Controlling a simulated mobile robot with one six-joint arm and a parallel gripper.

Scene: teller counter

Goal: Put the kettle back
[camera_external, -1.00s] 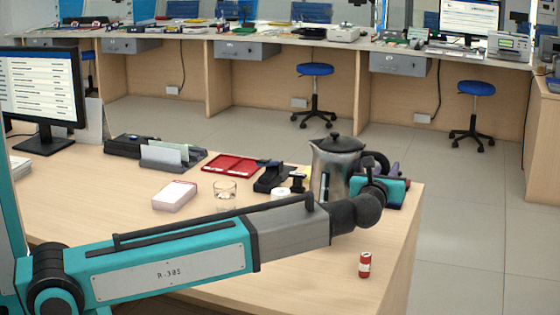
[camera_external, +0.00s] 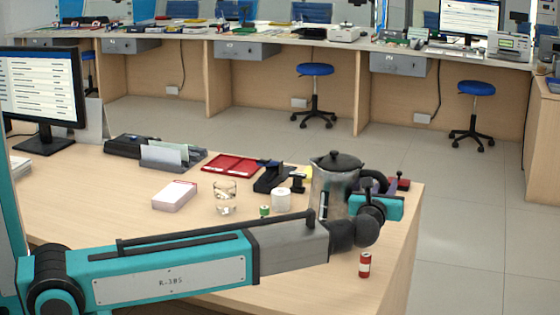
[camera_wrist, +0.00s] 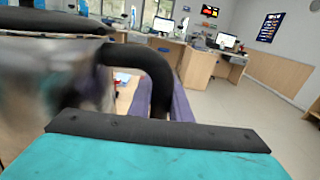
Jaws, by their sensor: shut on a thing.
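The kettle (camera_external: 336,190) is a shiny metal pot with a black lid and black handle. It is upright at the right end of the near counter. My gripper (camera_external: 377,187) is shut on its handle, on the kettle's right side. In the wrist view the kettle's blurred body (camera_wrist: 50,80) fills the left, with the black handle (camera_wrist: 152,70) beside a purple finger of my gripper (camera_wrist: 181,104).
A glass (camera_external: 224,197), a white roll (camera_external: 281,200) and a small green item (camera_external: 264,211) stand left of the kettle. A red can (camera_external: 365,264) stands near the front right edge. A black stapler-like item (camera_external: 271,177) and red tray (camera_external: 235,164) lie behind.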

